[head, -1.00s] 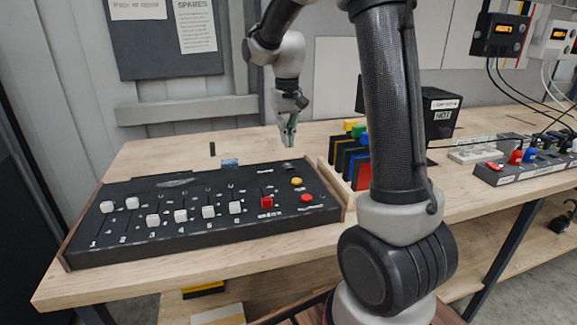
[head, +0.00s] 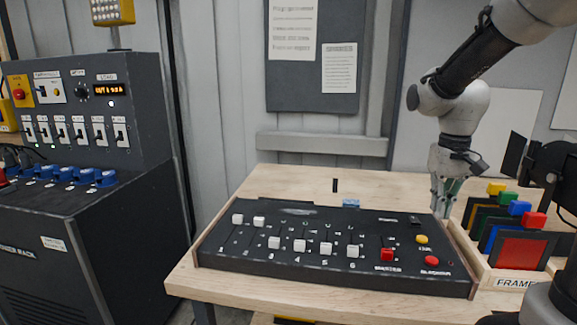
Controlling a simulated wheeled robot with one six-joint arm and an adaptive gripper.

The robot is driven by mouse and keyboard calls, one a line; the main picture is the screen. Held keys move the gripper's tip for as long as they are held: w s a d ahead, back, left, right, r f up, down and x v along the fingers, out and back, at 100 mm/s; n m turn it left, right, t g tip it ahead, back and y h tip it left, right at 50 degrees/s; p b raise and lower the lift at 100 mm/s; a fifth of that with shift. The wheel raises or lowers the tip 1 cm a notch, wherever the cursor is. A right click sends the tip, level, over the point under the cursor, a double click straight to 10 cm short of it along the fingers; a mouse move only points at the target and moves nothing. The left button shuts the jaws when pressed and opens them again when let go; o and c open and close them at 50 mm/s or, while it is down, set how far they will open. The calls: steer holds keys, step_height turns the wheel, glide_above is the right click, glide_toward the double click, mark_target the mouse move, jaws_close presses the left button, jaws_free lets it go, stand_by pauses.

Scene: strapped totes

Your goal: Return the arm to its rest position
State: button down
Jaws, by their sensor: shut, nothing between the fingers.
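My gripper (head: 441,213) hangs at the end of my arm, pointing down, at the back right corner of the black slider console. Its fingers are together with nothing between them. The slider console (head: 315,215) lies on the wooden table and has several white slider knobs, a red knob (head: 387,255), a yellow button (head: 421,239) and a red button (head: 431,260). In this view the gripper overlaps the console's back right edge; I cannot tell how high above the table it is.
A wooden rack of coloured frames (head: 520,250) stands right of the console. A black lamp-like object (head: 553,165) is behind it. A dark control rack (head: 85,200) with switches and blue plugs stands at left. Bare table (head: 300,183) lies behind the console.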

steer(key=s+r+t, duration=0.2)
steer(key=s+r, duration=0.1)
steer(key=s, duration=0.5)
steer(key=s+r+t, duration=0.2)
steer(key=s+r, duration=0.1)
steer(key=s, duration=0.5)
steer(key=shift+r+n+t, duration=0.15)
steer(key=shift+n+t, duration=0.15)
steer(key=shift+d, duration=0.1)
